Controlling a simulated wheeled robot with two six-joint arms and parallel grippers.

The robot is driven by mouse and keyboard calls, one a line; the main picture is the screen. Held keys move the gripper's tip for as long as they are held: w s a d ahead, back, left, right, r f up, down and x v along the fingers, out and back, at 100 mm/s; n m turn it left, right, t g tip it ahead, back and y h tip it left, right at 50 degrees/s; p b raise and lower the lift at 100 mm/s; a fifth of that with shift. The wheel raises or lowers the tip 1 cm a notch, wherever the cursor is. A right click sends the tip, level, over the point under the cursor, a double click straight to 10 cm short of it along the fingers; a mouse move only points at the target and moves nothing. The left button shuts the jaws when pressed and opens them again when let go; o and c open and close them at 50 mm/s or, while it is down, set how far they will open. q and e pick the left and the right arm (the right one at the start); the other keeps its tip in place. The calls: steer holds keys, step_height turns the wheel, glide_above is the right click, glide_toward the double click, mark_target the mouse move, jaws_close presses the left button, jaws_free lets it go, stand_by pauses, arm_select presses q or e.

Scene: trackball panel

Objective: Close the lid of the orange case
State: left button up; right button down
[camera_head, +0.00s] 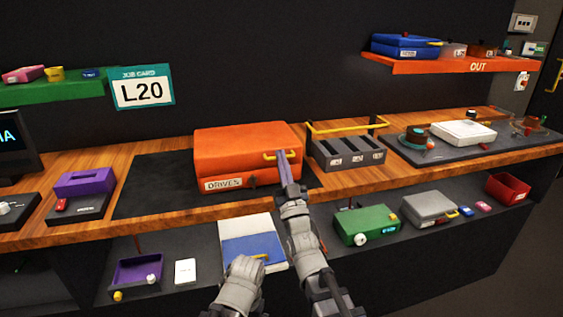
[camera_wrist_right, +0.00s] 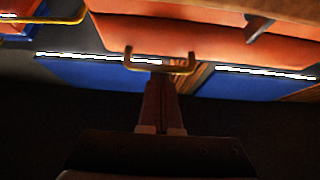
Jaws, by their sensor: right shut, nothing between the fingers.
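The orange case (camera_head: 235,142), labelled DRIVES, sits on the wooden counter in the head view. Its lid lies over the box; I cannot tell whether it is fully down. A yellow handle (camera_head: 270,156) is on the lid's front. My right gripper (camera_head: 282,156) is shut and empty, its fingertips at or just before that handle and hiding part of it. The right wrist view shows the handle (camera_wrist_right: 160,69) just beyond the shut fingers, on the orange front (camera_wrist_right: 205,37). Contact is unclear. No fingers of my left gripper show.
A grey slotted holder (camera_head: 345,150) with a yellow rail stands close right of the case. A purple holder (camera_head: 85,182) is at left. A dark mat (camera_head: 148,190) lies under the case, bare on its left. The lower shelf holds a green box (camera_head: 366,224).

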arm_select(q)
steer(key=shift+s+f, duration=0.15)
steer(key=shift+f, duration=0.15)
arm_select(e)
steer(key=shift+s+f, duration=0.1)
steer(key=shift+f, duration=0.35)
arm_select(q)
steer(key=shift+r, duration=0.1)
arm_select(e)
steer(key=shift+r, duration=0.15)
